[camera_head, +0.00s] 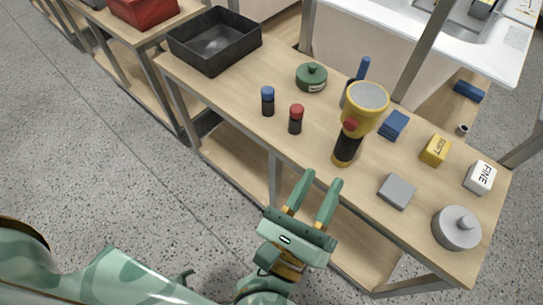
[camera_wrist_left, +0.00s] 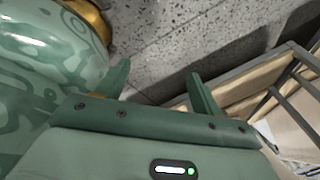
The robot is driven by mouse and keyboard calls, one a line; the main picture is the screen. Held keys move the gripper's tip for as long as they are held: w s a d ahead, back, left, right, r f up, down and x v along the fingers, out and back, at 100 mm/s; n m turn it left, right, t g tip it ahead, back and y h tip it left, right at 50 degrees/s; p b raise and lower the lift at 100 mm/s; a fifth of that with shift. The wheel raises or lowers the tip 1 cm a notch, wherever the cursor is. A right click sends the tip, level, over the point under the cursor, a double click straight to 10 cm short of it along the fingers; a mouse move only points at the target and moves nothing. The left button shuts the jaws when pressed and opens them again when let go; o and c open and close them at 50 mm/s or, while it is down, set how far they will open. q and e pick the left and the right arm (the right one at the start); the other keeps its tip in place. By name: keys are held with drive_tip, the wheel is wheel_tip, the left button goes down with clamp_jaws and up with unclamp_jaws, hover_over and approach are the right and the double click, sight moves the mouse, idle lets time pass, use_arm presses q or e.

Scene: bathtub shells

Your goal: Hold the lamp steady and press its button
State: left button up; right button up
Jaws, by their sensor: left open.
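The lamp (camera_head: 349,146) is a yellow and black hand lamp standing upright on the wooden table, with a wide yellow head on top. A red button (camera_head: 350,125) shows on its side just below the head. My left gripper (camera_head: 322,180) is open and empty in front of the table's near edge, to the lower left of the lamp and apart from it. In the left wrist view the two green fingers (camera_wrist_left: 158,82) are spread with nothing between them. The lamp does not show in that view. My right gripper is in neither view.
A black tray (camera_head: 214,42) stands at the far left.

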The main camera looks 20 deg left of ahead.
use_arm(q)
drive_tip(key=w+d+r+m+t+h, duration=0.1)
drive_tip(key=w+r+m+t, duration=0.3)
drive_tip(key=w, duration=0.4)
drive_tip(key=w+d+r+m+t+h, duration=0.1)
drive_tip(key=w+r+m, duration=0.2)
drive_tip(key=w+r, duration=0.45)
drive_tip(key=m+t+h, duration=0.1)
drive_tip(key=m+h, duration=1.1)
drive_tip(key=m, duration=1.6)
approach(338, 144)
drive_tip(key=x, duration=1.2)
